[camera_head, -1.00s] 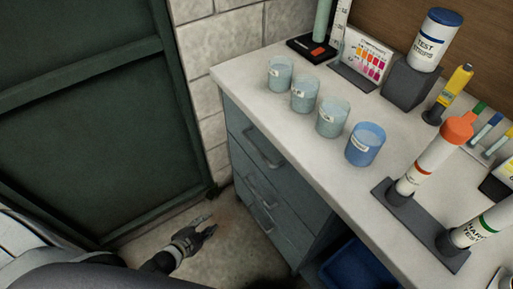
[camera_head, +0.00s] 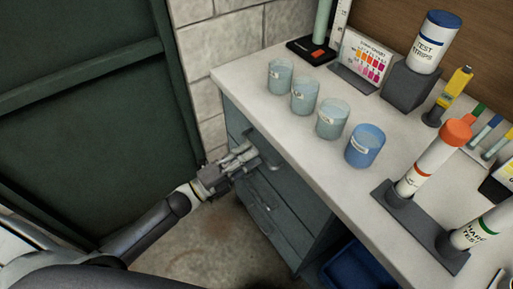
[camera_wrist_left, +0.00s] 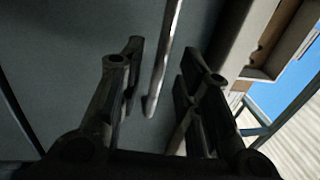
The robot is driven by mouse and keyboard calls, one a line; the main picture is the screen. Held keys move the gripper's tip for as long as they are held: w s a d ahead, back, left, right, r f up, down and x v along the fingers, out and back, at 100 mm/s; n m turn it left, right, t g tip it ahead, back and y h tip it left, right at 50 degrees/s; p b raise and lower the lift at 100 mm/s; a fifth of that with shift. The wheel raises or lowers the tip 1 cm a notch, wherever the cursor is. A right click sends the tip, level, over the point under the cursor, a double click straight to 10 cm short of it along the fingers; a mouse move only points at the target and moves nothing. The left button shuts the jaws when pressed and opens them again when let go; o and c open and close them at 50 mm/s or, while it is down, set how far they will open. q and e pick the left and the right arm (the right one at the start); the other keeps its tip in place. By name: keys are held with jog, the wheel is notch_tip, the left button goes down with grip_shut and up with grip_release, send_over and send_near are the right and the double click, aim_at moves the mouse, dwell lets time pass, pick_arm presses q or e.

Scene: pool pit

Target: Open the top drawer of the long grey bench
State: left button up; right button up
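The long grey bench has a pale worktop (camera_head: 235,84) and a stack of grey drawers below it. The top drawer (camera_head: 297,187) looks shut, its front flush with the bench. Its bar handle (camera_head: 272,158) is partly hidden by my left gripper (camera_head: 250,156), which is at the drawer front. In the left wrist view the handle (camera_wrist_left: 166,60) runs between the two spread fingers of the left gripper (camera_wrist_left: 160,66), with gaps on both sides. That gripper is open and holds nothing. My right gripper is not in view.
Several cups (camera_head: 331,118) stand along the worktop, with a rack of test tubes (camera_head: 427,235) to their right. A dark green door or panel (camera_head: 90,120) stands on the left. A blue bin (camera_head: 352,270) sits under the bench. The floor (camera_head: 205,245) before the drawers is clear.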

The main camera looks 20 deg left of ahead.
pick_arm(q)
jog(key=shift+x, duration=1.6)
jog(key=shift+c, duration=0.2)
grip_shut()
